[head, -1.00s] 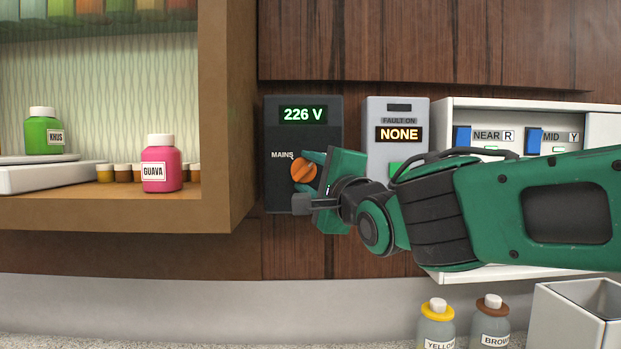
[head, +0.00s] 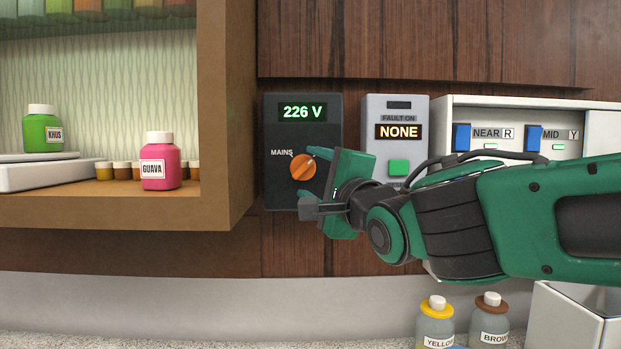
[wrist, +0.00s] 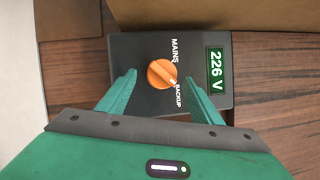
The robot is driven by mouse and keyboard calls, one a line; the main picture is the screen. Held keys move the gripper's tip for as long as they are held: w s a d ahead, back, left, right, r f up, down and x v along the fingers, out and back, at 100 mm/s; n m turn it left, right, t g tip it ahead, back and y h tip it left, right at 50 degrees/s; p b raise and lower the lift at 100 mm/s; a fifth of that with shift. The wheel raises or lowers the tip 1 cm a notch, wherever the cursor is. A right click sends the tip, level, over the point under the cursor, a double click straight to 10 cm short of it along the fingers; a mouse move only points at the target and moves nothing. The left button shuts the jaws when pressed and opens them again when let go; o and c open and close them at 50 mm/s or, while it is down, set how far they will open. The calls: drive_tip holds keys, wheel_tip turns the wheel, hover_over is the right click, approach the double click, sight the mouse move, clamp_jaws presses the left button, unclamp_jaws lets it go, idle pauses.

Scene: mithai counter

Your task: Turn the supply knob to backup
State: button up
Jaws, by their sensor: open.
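The orange supply knob (head: 303,167) sits on a dark panel (head: 274,190) with a green "226 V" display. The head view shows the MAINS label at its upper left; my gripper hides the other side. My gripper (wrist: 159,80) is open, with one finger on either side of the knob and visible gaps between. In the head view my gripper (head: 322,172) is just right of the knob, empty.
Right of the panel is a grey fault box (head: 410,104) with a green button, then a white unit with blue switches (head: 461,137). A wooden shelf (head: 225,120) with jars juts out at left. Bottles (head: 436,325) and a white bin (head: 570,310) stand below.

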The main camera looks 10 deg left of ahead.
drive_tip(key=v, duration=0.8)
drive_tip(key=shift+d, duration=0.2)
drive_tip(key=shift+s+f, duration=0.1)
drive_tip(key=shift+s, duration=0.05)
